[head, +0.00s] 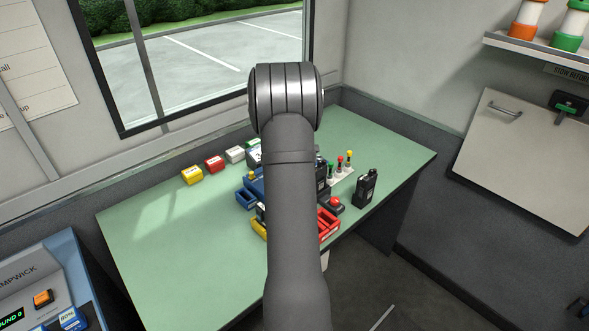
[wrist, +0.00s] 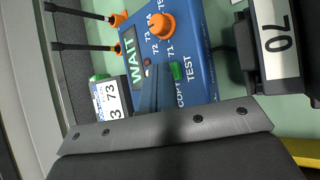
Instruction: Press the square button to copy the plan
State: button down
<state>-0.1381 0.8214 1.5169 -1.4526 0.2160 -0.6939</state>
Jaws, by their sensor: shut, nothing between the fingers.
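In the wrist view a blue device (wrist: 197,45) fills the middle. It has a screen reading WAIT (wrist: 131,56), an orange knob (wrist: 160,27) among numbers, and the words COPY and TEST. A small green square button (wrist: 178,72) sits beside the word COPY. My gripper (wrist: 150,72) is shut and empty. Its fingers appear over the device, just left of the green button, and partly cover the panel. I cannot tell whether they touch it. In the head view my arm hides the gripper and most of the device; a blue part (head: 245,199) shows left of the arm.
In the wrist view a white 73 label (wrist: 112,97) is left of the device; a black unit labelled 70 (wrist: 278,40) is at right. In the head view a black radio (head: 366,187) and red tray (head: 328,222) stand right of my arm. The green table's left side (head: 180,240) is clear.

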dwell(0.4)
jog(key=shift+r, duration=0.7)
jog(key=shift+r, duration=0.15)
jog(key=shift+r, duration=2.35)
jog(key=shift+r, duration=1.9)
jog(key=shift+f, duration=0.1)
